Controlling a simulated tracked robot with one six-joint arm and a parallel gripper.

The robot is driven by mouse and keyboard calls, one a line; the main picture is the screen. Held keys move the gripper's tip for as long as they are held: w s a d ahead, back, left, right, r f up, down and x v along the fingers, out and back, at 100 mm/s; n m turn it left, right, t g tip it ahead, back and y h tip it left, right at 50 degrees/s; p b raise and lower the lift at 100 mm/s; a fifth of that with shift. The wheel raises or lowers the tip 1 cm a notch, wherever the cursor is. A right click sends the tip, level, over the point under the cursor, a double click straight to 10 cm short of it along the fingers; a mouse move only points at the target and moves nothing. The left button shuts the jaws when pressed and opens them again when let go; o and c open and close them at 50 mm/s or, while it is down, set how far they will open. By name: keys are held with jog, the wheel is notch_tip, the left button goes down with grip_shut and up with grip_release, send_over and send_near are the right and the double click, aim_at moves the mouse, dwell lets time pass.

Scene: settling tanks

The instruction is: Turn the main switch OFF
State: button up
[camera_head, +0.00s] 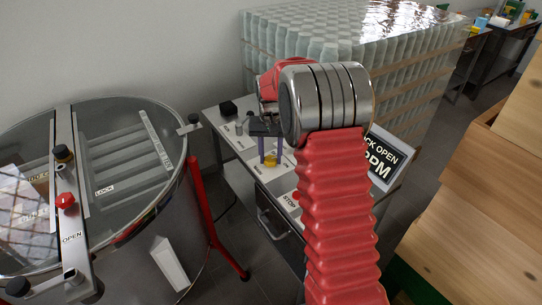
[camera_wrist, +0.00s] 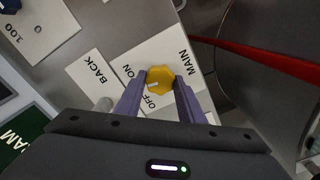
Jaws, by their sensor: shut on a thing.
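The main switch is a yellow knob (camera_wrist: 160,77) on a white plate (camera_wrist: 185,53) lettered MAIN, ON and OFF in the wrist view. A small white mark on the knob lies on its lower-left side, towards the OFF lettering. My gripper (camera_wrist: 160,84) is shut on the knob, with one purple finger on each side. In the head view my gripper (camera_head: 268,156) reaches down onto the panel, and the yellow knob (camera_head: 271,160) shows low between the fingers. My wrist and fingers hide part of the panel there.
A BACK plate (camera_wrist: 92,77) lies beside the main plate. A STOP label (camera_head: 289,200) is nearer on the panel, partly behind my arm. A lidded round tank (camera_head: 120,215) stands left, a dark CLOCK OPEN/RPM display (camera_head: 382,158) right, and wrapped bottles (camera_head: 330,30) behind.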

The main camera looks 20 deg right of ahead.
aim_at(270, 158)
jog(key=n, duration=0.4)
jog(key=shift+w+n, duration=0.1)
jog(key=shift+n, duration=0.2)
jog(key=n, duration=0.4)
jog(key=shift+n, duration=0.3)
jog(key=o, duration=1)
jog(key=shift+o, duration=0.2)
jog(key=shift+r, duration=0.1)
notch_tip(270, 158, up, 14)
jog(key=shift+f, duration=0.2)
